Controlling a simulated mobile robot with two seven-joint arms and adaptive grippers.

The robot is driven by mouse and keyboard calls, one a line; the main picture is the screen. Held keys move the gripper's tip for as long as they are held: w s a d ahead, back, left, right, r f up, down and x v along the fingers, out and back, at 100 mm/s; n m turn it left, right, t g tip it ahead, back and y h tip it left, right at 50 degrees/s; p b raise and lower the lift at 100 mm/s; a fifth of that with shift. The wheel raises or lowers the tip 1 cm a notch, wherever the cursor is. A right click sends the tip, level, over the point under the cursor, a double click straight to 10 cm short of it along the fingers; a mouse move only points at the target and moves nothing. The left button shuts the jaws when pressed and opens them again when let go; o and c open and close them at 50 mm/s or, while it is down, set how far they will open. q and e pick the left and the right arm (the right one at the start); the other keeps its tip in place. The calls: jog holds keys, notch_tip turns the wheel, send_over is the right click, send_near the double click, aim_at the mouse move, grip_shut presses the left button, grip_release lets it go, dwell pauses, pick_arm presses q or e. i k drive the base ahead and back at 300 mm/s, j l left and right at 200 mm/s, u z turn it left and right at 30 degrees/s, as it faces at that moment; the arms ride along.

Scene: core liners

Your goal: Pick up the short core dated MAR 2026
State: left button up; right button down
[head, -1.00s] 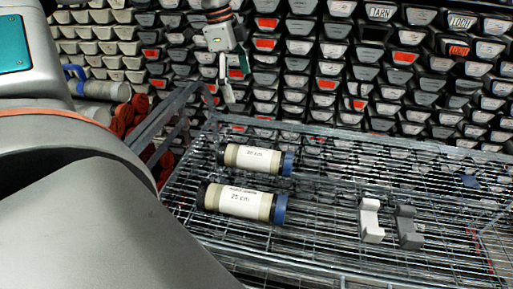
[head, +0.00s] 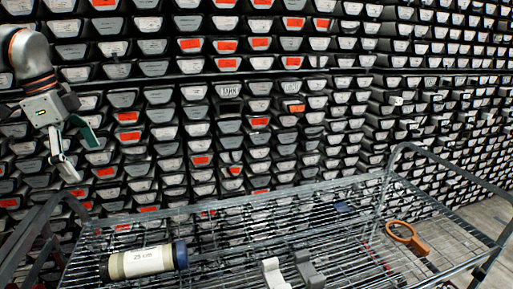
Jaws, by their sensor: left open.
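One short core (head: 142,262) lies on its side on the wire cart shelf at the lower left of the head view. It is a cream tube with a dark left end, a blue right end and a white label reading 25 cm. I cannot read a date on it. My left gripper (head: 80,158) is open and empty, above and to the left of the core, well clear of it. A second core is not in this view. My right gripper is not in view.
The wire cart (head: 230,238) has raised rails. A white bracket (head: 273,274) and a grey bracket (head: 309,270) stand right of the core. An orange ring-shaped tool (head: 408,239) lies farther right. Racks of labelled trays (head: 260,120) fill the background.

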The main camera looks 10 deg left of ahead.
aim_at(113, 267)
jog(key=k+l, duration=0.45)
jog(key=l, duration=0.25)
jog(key=k+l, duration=0.25)
jog(key=l, duration=0.1)
